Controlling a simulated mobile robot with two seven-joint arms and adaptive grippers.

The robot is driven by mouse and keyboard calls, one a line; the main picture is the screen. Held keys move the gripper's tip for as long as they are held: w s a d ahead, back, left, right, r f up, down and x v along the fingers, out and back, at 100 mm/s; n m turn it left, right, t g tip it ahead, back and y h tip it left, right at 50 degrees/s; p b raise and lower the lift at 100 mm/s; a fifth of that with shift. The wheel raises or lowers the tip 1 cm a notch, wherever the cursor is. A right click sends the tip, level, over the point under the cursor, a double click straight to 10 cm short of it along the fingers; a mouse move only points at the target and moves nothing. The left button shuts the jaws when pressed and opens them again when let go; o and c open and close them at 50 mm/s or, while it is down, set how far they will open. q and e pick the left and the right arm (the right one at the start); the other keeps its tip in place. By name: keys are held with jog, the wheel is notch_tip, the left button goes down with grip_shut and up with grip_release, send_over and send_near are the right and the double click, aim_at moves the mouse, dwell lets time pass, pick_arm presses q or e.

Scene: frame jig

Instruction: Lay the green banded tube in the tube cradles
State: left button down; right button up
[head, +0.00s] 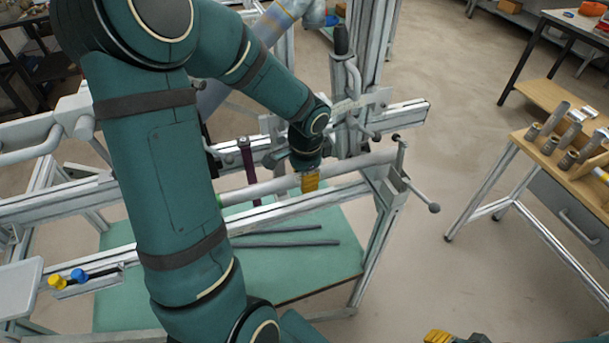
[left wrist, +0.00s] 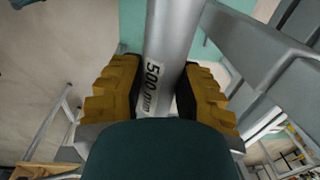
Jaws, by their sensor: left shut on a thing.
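The green banded tube (head: 265,188) is a long light-grey tube, held roughly level along the jig frame. A bit of its green band (head: 219,200) shows just beside my upper arm, which hides what lies further left. My left gripper (head: 310,182) has yellow fingers, pointing down and shut on the tube. In the left wrist view the tube (left wrist: 172,40) runs between both fingers and bears a "500 mm" label. The tube's right end is near a clamp with a handle (head: 400,180). I cannot clearly make out the cradles. My right gripper (head: 440,336) barely shows at the bottom edge.
Metal rails (head: 330,190) and an upright post surround the tube. A green board (head: 310,265) with dark rods lies below. A dark purple upright piece (head: 248,165) stands behind the tube. A wooden bench (head: 560,160) with fittings is at right, with clear floor between.

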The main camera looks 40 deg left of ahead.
pick_arm(q)
jog(key=shift+f, duration=0.2)
dwell(0.5)
jog(key=c, duration=0.6)
grip_release()
jog(key=shift+c, duration=0.2)
notch_tip(320, 180, up, 12)
jog(key=shift+s+d, duration=0.2)
jog(key=shift+d, duration=0.25)
